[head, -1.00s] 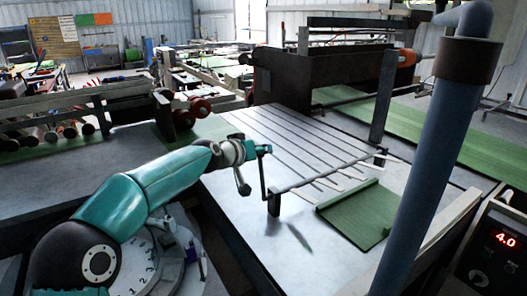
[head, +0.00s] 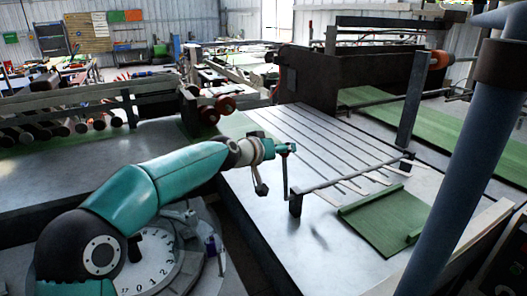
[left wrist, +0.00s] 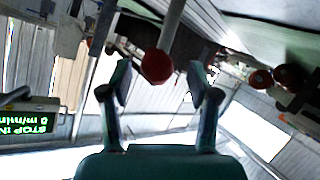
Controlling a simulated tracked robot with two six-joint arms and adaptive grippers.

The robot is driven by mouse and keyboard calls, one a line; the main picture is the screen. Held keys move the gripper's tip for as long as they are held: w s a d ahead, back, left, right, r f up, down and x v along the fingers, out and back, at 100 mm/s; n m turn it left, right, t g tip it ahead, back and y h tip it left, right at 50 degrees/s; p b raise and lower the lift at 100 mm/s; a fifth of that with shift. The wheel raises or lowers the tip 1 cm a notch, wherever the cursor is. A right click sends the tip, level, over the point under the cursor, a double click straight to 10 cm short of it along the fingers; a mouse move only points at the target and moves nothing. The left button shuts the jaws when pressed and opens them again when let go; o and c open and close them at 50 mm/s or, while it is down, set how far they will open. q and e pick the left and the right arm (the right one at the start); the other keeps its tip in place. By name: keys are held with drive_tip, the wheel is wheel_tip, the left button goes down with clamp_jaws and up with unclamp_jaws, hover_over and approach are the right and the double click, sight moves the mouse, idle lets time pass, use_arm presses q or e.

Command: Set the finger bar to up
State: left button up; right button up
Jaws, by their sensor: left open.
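The finger bar (head: 350,177) is a thin dark rod held between short posts along the near edge of the slatted table. Several pale fingers (head: 350,187) reach from it and appear to lie low, near the table surface. A thin upright lever (head: 285,176) stands at the bar's left end. My left gripper (head: 284,149) is at the lever's top. In the left wrist view, a red ball knob (left wrist: 158,67) on a grey rod shows between the spread fingers of my left gripper (left wrist: 160,80), with gaps on both sides. My right gripper is out of view.
A green plate (head: 385,222) lies on the metal table just in front of the bar. A thick blue-grey pole (head: 460,180) rises at the right. Rollers (head: 60,130) line the left. A lit green display (left wrist: 28,128) shows in the left wrist view.

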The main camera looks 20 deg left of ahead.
use_arm(q)
drive_tip(key=v, duration=0.9)
drive_tip(key=shift+s+a, duration=0.15)
drive_tip(key=shift+s, duration=0.1)
